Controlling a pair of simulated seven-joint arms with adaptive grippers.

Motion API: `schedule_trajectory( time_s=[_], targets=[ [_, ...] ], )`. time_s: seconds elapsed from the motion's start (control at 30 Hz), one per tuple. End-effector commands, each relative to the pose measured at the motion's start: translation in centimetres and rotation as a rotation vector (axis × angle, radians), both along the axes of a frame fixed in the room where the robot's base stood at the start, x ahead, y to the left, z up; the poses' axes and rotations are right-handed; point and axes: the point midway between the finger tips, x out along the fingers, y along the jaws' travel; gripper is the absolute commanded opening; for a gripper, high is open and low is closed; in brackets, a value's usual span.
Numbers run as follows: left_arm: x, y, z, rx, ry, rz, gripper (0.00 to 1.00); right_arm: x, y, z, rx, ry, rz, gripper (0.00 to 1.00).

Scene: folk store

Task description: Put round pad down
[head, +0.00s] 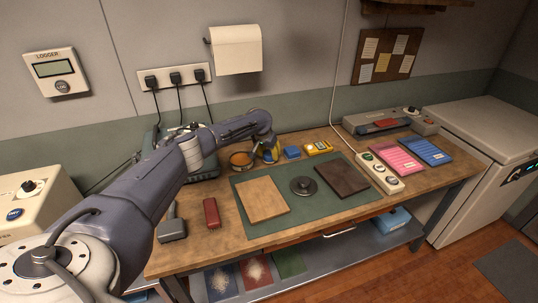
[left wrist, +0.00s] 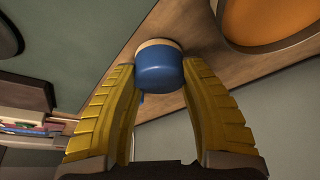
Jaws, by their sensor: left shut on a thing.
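The round pad (left wrist: 158,68) is a small blue cylinder with a pale tan rim at its far end. In the left wrist view it sits between the two yellow fingers of my left gripper (left wrist: 160,88), which is shut on it. In the head view my left gripper (head: 269,153) is low over the back of the wooden table, just right of an orange round dish (head: 240,159). The pad is mostly hidden there by the fingers. I cannot tell whether it touches the table. My right gripper is not in view.
A green mat (head: 260,226) holds a tan board (head: 262,199), a dark knobbed disc (head: 303,186) and a dark brown board (head: 341,178). A blue block (head: 292,152) and a yellow device (head: 318,147) stand right of my gripper.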

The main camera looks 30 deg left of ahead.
Motion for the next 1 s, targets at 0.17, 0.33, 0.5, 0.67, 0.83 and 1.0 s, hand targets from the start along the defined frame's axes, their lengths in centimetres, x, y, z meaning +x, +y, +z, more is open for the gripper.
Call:
schedule_trajectory(
  time_s=[0.17,0.33,0.5,0.67,0.83,1.0],
  targets=[
    [0.0,0.08,-0.53,0.001,-0.001,0.0,0.13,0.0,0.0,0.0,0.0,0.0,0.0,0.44],
    [0.0,0.07,-0.51,0.001,-0.001,0.0,0.13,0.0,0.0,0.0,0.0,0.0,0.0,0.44],
    [0.01,0.04,-0.75,0.0,-0.001,0.001,0.13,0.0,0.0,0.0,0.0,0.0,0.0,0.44],
    [0.01,0.06,-0.72,0.001,-0.001,0.001,0.63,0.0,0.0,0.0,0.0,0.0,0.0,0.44],
    [0.0,0.07,-0.72,0.001,-0.001,0.001,0.65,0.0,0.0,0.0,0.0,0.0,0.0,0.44],
    [0.0,0.1,-0.42,0.002,-0.001,0.0,0.65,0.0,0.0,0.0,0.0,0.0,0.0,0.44]
  ],
)
